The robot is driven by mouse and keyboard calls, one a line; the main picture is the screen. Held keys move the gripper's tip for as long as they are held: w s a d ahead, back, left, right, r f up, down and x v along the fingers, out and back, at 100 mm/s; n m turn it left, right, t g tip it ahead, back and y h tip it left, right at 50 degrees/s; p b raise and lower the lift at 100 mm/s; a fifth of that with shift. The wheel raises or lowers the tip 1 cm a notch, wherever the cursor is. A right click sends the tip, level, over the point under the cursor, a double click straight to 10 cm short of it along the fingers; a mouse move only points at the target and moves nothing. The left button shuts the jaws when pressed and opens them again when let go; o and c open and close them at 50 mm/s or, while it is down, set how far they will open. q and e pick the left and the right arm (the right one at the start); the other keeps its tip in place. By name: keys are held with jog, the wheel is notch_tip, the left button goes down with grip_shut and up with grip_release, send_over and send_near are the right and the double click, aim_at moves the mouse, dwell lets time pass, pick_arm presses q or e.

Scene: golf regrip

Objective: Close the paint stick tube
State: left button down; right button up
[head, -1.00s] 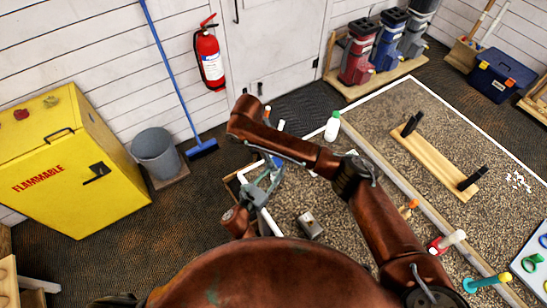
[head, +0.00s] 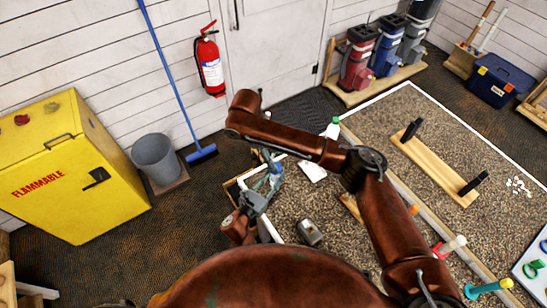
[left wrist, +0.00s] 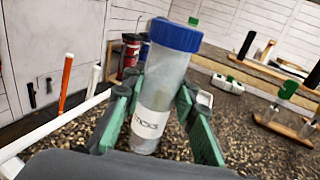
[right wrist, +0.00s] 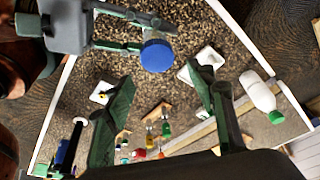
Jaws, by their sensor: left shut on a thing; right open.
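The paint stick tube (left wrist: 160,85) is a clear, cloudy cylinder with a white label. A blue cap (left wrist: 175,35) sits on its top end; I cannot tell how tightly it is seated. My left gripper (left wrist: 154,98) is shut on the tube, with green fingers on both sides below the cap. In the right wrist view the blue cap (right wrist: 157,55) shows from above at the left gripper's fingers. My right gripper (right wrist: 160,75) is open and empty, its fingertips apart and pointing toward the cap. In the head view, my right arm partly hides the grippers, and I cannot make out the tube.
A white bottle with green cap (right wrist: 262,97) stands on the speckled worktop (head: 340,210). White dishes (right wrist: 202,65) and several small coloured items lie below the grippers. A wooden rack (head: 440,165) stands farther right. A grey bucket (head: 156,157) and yellow cabinet (head: 75,180) are left.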

jog(key=shift+c, duration=0.2)
jog(key=n, duration=0.5)
jog(key=shift+w+d+r, duration=0.1)
jog(key=shift+w, duration=0.05)
jog(key=n, duration=0.6)
jog(key=shift+r+y, duration=0.2)
jog(key=shift+y, duration=0.2)
jog(key=n, duration=0.4)
jog(key=shift+w+d+r, duration=0.1)
jog(key=n, duration=0.5)
jog(key=shift+r+n+y, duration=0.2)
jog(key=shift+n+y, duration=0.2)
jog(key=n, duration=0.5)
jog(key=shift+d+r+n+y, duration=0.1)
jog(key=shift+r+n+y, duration=0.1)
jog(key=shift+n+y, duration=0.15)
jog(key=n, duration=0.6)
jog(key=shift+r, duration=0.25)
jog(key=n, duration=0.5)
jog(key=shift+d+r+n+y, duration=0.1)
jog(key=shift+r+n+y, duration=0.15)
jog(key=shift+n+y, duration=0.1)
jog(key=n, duration=0.5)
jog(key=shift+s+r, duration=0.2)
jog(key=shift+s, duration=0.1)
